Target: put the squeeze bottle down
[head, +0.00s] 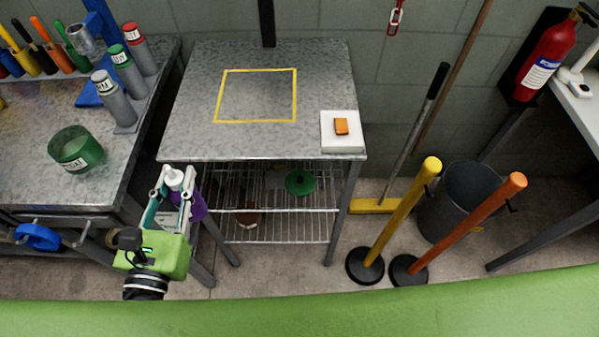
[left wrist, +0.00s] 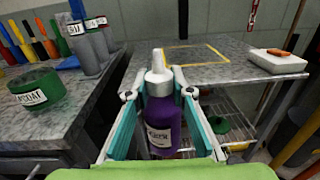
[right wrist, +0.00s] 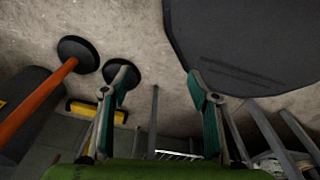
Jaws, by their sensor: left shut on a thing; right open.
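The squeeze bottle (left wrist: 160,118) is purple with a white cap and a label, and it is upright in the left wrist view. My left gripper (head: 173,200) is shut on it, with one finger on each side. In the head view the squeeze bottle (head: 196,204) is partly hidden by the gripper, in front of the near left corner of the metal table (head: 190,100). A yellow taped square (head: 256,122) is marked on that table's top, and the area inside it is empty. My right gripper (right wrist: 156,95) is open and empty over the floor, out of sight in the head view.
A white block with an orange piece (head: 341,127) sits at the table's near right corner. The left bench (head: 30,190) holds a green tub (head: 76,150) and several grey bottles. Yellow (head: 402,210) and orange (head: 470,225) posts and a bin (head: 445,215) stand at right.

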